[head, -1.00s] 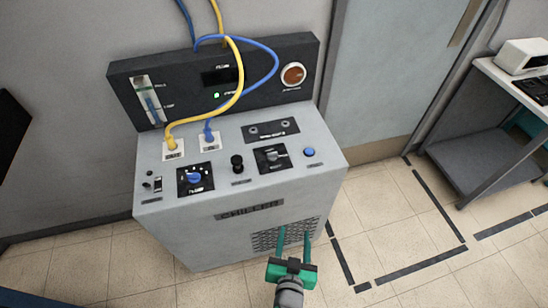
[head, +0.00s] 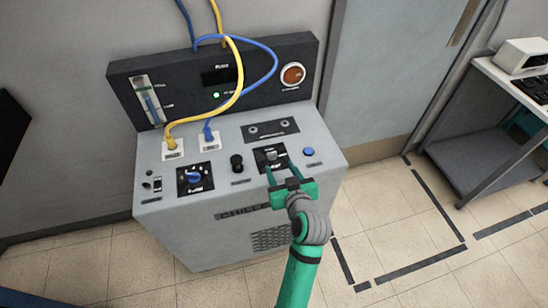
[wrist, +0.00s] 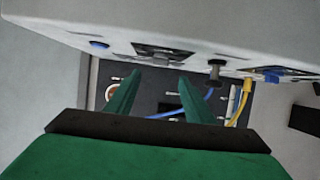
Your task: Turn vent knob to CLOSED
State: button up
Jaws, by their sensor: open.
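The grey chiller (head: 180,235) has several controls on its sloped top, with labels too small to read, so I cannot tell by label which is the vent knob. A grey knob (head: 272,155) sits on a black plate at the right; its setting is unclear. My gripper (head: 281,166) is open and empty, with its green fingers at the front edge of that plate, partly covering it. In the wrist view, the black plate (wrist: 165,50) appears upside down just beyond the fingertips (wrist: 158,77). Contact with the knob is not visible.
A black knob (head: 237,163) and a blue knob (head: 194,177) lie to the left; a blue button (head: 309,152) is close on the right. Yellow (head: 239,80) and blue (head: 277,66) hoses loop over the back panel. Open floor (head: 400,230) lies right of the chiller.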

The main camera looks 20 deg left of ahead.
aim_at(273, 155)
jog(key=x, duration=0.9)
jog(key=c, duration=1)
